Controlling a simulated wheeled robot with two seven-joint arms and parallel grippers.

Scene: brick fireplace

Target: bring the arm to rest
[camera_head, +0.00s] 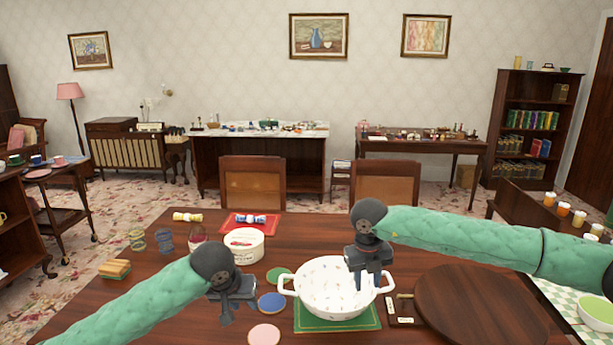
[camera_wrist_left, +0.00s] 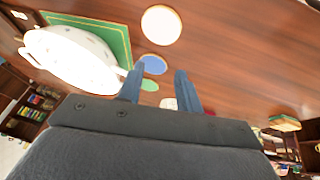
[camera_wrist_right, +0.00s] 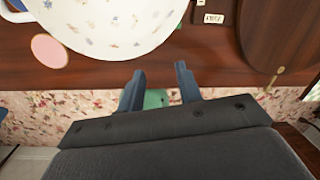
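My left gripper (camera_head: 232,308) hangs over the table left of the white two-handled bowl (camera_head: 333,300). In the left wrist view its fingers (camera_wrist_left: 160,88) stand apart with nothing between them. My right gripper (camera_head: 370,284) is above the right part of the bowl, in front of it in the head view. In the right wrist view its fingers (camera_wrist_right: 160,88) stand apart and hold nothing. The bowl, patterned with small flowers, stands on a green mat (camera_head: 312,324).
Round coasters in pink (camera_head: 264,335), blue (camera_head: 271,302) and green lie left of the bowl. A round brown board (camera_head: 480,305) lies to its right. A white tub (camera_head: 244,245), a red tray (camera_head: 233,224) and several small items stand further back. Two chairs (camera_head: 252,184) face the table's far side.

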